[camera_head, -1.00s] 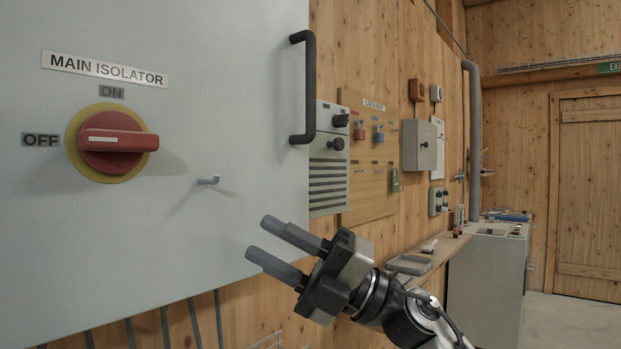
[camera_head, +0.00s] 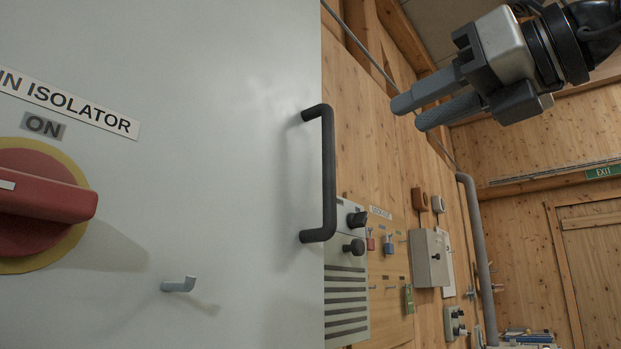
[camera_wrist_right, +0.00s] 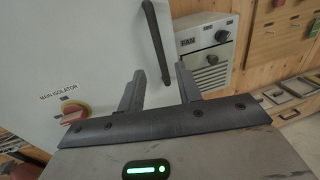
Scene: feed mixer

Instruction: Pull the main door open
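The main door is a large pale grey panel (camera_head: 230,200) filling the left of the head view; it looks shut. Its black bar handle (camera_head: 328,172) stands upright near the right edge. The handle also shows in the right wrist view (camera_wrist_right: 156,45), ahead of the fingers and roughly in line with the gap between them. My right gripper (camera_head: 412,112) is up and to the right of the handle in the head view, clear of it. Its fingers are apart and empty, as the wrist view also shows (camera_wrist_right: 160,72). My left gripper is out of view.
A red isolator knob (camera_head: 40,203) on a yellow disc and a small grey hook (camera_head: 180,285) stick out from the door. A fan control box (camera_head: 346,285) and a lockout board (camera_head: 390,265) are on the wooden wall beyond the door edge.

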